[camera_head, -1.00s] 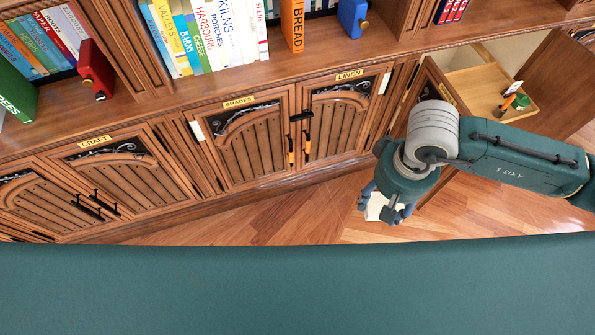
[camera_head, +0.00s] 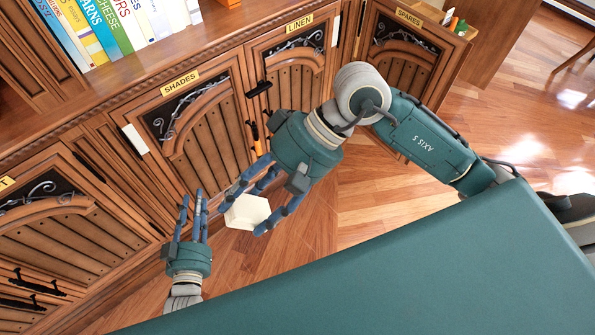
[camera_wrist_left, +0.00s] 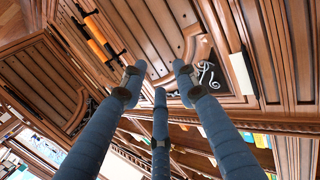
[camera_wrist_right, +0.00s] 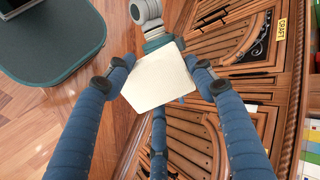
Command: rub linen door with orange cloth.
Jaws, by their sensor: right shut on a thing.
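The linen door (camera_head: 300,75), with its yellow LINEN label, is a brown slatted panel with dark scrollwork at its top. It is shut. My right gripper (camera_head: 250,208) is shut on a cream, angular, flat pad (camera_head: 247,213), held in front of the cabinets and apart from the doors. The right wrist view shows the pad (camera_wrist_right: 158,78) between the fingers. It looks cream, and I see no clearly orange cloth. Orange shows on the slim upright handles (camera_wrist_left: 97,32) where the linen and shades doors meet. My left gripper (camera_head: 195,212) is open and empty near the shades door.
The shades door (camera_head: 195,125) is left of the linen door. The spares door (camera_head: 400,60) stands swung out at the right, with a tray behind it. Black bar handles (camera_head: 259,89) jut out. Books (camera_head: 110,25) fill the shelf above. Wooden floor (camera_head: 365,195) is clear at the right.

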